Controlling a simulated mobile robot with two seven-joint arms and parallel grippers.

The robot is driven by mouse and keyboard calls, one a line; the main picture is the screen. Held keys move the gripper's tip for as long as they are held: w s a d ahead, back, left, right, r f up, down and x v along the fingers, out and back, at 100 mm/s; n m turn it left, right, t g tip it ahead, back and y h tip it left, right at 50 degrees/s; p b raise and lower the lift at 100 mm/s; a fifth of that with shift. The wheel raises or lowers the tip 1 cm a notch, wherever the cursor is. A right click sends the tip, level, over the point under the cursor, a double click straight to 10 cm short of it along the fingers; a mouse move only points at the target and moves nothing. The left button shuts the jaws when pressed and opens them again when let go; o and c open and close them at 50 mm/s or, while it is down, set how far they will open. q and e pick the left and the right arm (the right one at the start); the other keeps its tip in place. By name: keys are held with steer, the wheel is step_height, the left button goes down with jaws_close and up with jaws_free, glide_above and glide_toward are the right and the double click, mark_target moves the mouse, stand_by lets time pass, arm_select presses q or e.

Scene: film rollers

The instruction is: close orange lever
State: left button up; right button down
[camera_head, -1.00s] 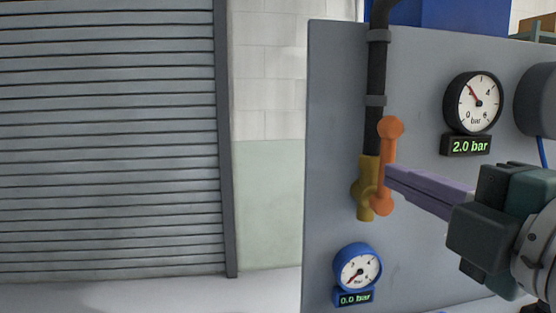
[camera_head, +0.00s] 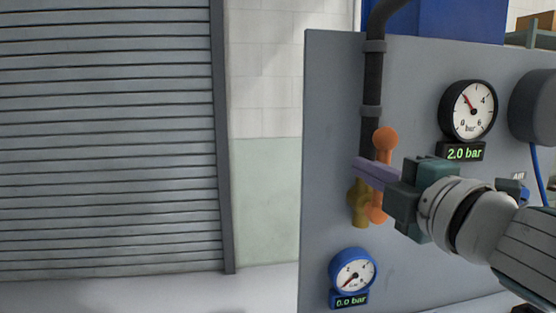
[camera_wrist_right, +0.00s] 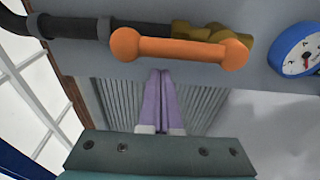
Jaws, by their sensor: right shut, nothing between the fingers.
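The orange lever (camera_head: 384,140) is upright on the grey panel, in line with the dark pipe, with its lower end at the brass valve (camera_head: 359,207). In the right wrist view the lever (camera_wrist_right: 180,50) lies across the top of the picture, with the brass valve (camera_wrist_right: 238,40) behind its right end. My right gripper (camera_head: 358,166) is shut and empty, its purple fingers crossing in front of the lever's middle in the head view. In the wrist view the fingertips (camera_wrist_right: 160,74) end just below the lever; contact cannot be told. My left gripper is not in view.
A black gauge (camera_head: 468,110) reading 2.0 bar is at the upper right of the panel (camera_head: 325,130). A blue gauge (camera_head: 352,270) reading 0.0 bar is below the valve. A dark pipe (camera_head: 373,80) runs above it. Free space lies left of the panel.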

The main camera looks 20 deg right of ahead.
steer(key=shift+s+d, duration=0.25)
steer(key=shift+d, duration=0.35)
steer(key=shift+s+d+r+m, duration=0.1)
steer(key=shift+d+m, duration=0.4)
steer(key=shift+m, duration=0.4)
steer(key=s+d+f+m+h, duration=0.1)
steer(key=d+f+m, duration=0.2)
steer(key=m, duration=0.6)
steer(key=s+d+f+m+t+h+b, duration=0.1)
steer(key=d+f+m+h, duration=0.1)
steer(key=d+m, duration=0.3)
steer(key=shift+d+f+m, duration=0.35)
steer(key=shift+f+m, duration=0.15)
steer(key=shift+m, duration=1.7)
steer(key=shift+r, duration=0.1)
